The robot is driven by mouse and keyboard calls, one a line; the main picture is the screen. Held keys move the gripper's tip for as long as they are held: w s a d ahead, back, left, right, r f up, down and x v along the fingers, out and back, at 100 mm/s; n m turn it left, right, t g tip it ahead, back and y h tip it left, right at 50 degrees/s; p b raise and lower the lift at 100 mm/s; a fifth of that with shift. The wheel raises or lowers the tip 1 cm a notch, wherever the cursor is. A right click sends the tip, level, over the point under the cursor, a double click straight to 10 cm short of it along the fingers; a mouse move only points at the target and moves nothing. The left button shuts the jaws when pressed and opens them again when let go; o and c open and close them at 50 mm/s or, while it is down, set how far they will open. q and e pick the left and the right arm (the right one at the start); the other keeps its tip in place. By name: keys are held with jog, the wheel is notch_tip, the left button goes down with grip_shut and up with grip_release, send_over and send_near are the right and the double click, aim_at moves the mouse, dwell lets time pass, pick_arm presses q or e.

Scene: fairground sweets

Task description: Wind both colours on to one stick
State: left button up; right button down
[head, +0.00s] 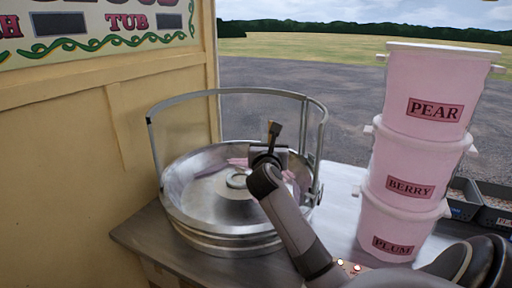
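A round metal floss bowl (178,208) with a raised hub (238,180) in its middle stands on the counter. Pink floss (237,162) lies along the bowl's far inner wall, and a paler pinkish patch shows at its right side. My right gripper (272,140) is over the right part of the bowl, at the end of the arm that comes in from the lower right. A short dark upright piece shows at its tip; I cannot tell whether it is a finger or something held. I see no stick clearly. My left gripper is not in view.
A clear guard with a metal frame (236,92) rises around the bowl's back. Stacked pink tubs marked PEAR (425,78), BERRY (408,160) and PLUM (390,225) stand at right. Dark crates (465,198) sit behind them. A yellow wall (100,190) closes the left.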

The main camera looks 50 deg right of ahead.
jog(key=w+d, duration=0.2)
jog(key=d, duration=0.5)
jog(key=w+a, duration=0.2)
jog(key=a, duration=1.5)
jog(key=shift+w+a, duration=0.2)
jog(key=shift+w, duration=0.2)
